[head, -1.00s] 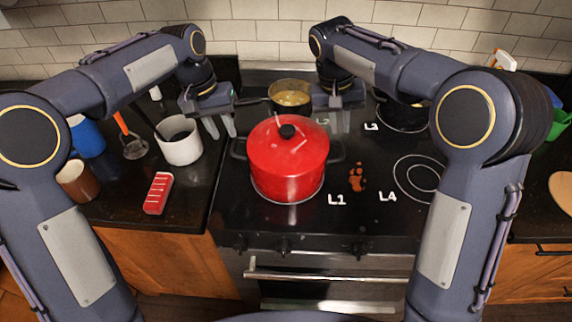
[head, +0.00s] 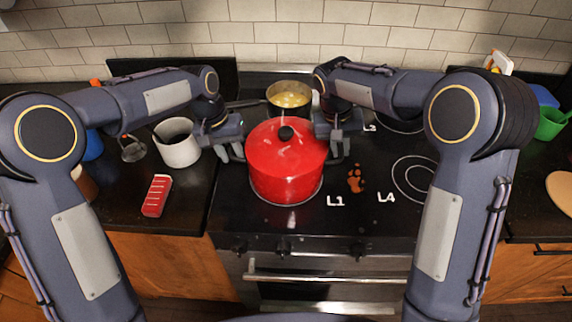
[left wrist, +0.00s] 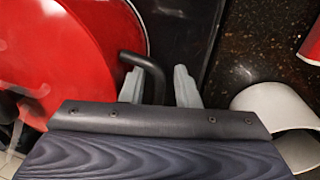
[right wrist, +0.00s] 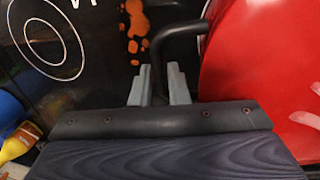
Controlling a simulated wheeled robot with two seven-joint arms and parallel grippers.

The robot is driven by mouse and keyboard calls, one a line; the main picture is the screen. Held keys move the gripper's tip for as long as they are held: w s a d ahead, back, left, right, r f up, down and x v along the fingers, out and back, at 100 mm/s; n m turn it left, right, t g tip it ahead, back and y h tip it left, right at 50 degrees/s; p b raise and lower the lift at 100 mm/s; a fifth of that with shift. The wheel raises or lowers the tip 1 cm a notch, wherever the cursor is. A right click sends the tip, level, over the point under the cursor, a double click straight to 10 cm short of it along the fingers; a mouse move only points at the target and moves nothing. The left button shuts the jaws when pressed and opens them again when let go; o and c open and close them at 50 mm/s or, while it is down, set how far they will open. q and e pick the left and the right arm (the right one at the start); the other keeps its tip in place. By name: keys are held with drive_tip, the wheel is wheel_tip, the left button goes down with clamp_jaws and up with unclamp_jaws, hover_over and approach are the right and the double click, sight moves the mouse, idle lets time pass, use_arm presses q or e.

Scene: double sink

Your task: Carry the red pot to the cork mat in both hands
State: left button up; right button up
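The red pot (head: 285,170) stands lidded on the front left burner, a black handle on each side. My left gripper (head: 229,152) is at its left handle. In the left wrist view that handle passes between the open fingers (left wrist: 160,86), with a gap on one side. My right gripper (head: 336,150) is at the right handle. In the right wrist view its fingers (right wrist: 159,86) are closer together, with the black handle between them and little gap showing. A flat tan round thing (head: 562,190), perhaps the cork mat, is cut off at the right edge.
A pan of yellow food (head: 289,96) stands close behind the pot. A green cup (head: 550,124) is on the right counter. An orange stain (head: 355,180) marks the stovetop, which is clear there.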

use_arm(q)
clamp_jaws()
idle(1.5)
drive_tip(key=shift+w+r, duration=0.2)
drive_tip(key=shift+r, duration=0.1)
